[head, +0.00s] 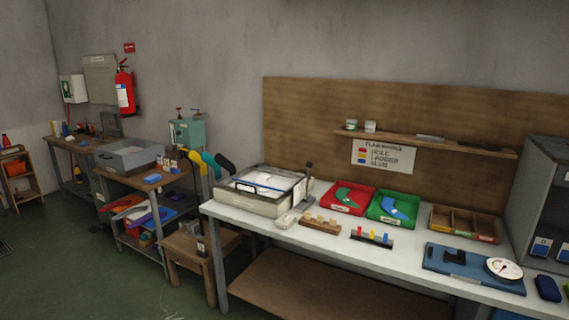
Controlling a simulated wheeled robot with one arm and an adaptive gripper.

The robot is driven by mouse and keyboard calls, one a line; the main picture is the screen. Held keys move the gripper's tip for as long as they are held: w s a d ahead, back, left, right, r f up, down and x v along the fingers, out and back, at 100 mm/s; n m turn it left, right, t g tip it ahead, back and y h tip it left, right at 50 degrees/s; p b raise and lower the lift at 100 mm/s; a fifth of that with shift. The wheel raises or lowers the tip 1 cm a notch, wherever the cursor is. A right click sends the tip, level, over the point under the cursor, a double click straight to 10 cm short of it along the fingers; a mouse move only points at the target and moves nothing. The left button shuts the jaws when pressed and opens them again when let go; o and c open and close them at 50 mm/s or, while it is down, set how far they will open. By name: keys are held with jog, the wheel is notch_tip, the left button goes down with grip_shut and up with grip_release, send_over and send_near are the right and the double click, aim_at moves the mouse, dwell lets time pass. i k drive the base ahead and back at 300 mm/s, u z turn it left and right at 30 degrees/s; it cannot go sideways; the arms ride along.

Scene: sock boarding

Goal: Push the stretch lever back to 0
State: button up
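No part is clearly readable as the stretch lever with its 0 mark. A dark lever with a black knob (309,167) stands upright at the right rear of a pale shallow box (262,203) on the white bench. Further right, a blue board (440,265) carries a small black fixture (455,257) and a round white dial (503,268) with a red mark. Its scale is too small to read. I cannot tell which of these is the stretch lever. My gripper is not in view.
The white workbench (340,239) also holds a red tray (338,207), a green tray (375,216), a wooden divided tray (435,221) and a small rack with coloured pegs (353,236). A grey cabinet (545,180) stands at the right. Open floor (100,270) lies at the left.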

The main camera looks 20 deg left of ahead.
aim_at(308, 165)
jog(key=u, duration=0.85)
jog(key=i, duration=0.85)
jog(key=u, duration=1.15)
jog(key=i, duration=1.55)
jog(key=z, duration=0.75)
jog(key=i, duration=1.4)
jog(key=z, duration=1.05)
